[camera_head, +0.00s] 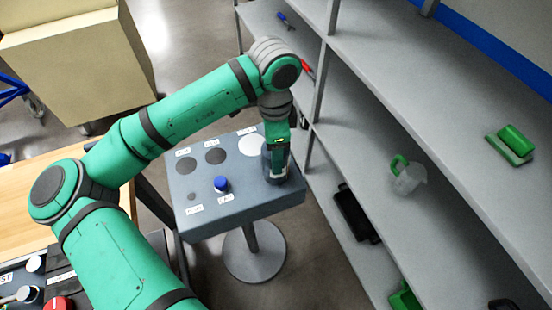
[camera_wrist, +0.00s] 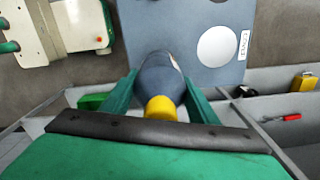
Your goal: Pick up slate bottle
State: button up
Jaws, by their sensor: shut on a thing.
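The slate bottle (camera_wrist: 158,78) is dark blue-grey with a yellow cap (camera_wrist: 160,108) toward the wrist camera. My gripper (camera_wrist: 160,90) is shut on it, with one green finger on each side. In the head view the bottle (camera_head: 268,163) is partly hidden behind my gripper (camera_head: 276,150). It is upright at the right end of the grey stand (camera_head: 205,210). I cannot tell whether its base touches the stand top.
Grey shelving (camera_head: 440,170) is close on the right, holding a clear jug with green handle (camera_head: 407,178) and a green brush-like item (camera_head: 512,143). A wooden table (camera_head: 30,200) is at left.

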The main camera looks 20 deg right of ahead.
jog(key=shift+r, duration=0.15)
jog(key=shift+r, duration=0.55)
jog(key=shift+s+a+r, duration=0.7)
jog(key=shift+s+r, duration=1.25)
jog(key=shift+s, duration=0.25)
jog(key=shift+s+a+r, duration=0.7)
jog(key=shift+s+r, duration=1.25)
jog(key=shift+s, duration=0.3)
jog(key=shift+s+a+r, duration=0.7)
jog(key=shift+s+r, duration=1.25)
jog(key=shift+s, duration=0.25)
jog(key=o, duration=0.6)
jog(key=c, duration=0.6)
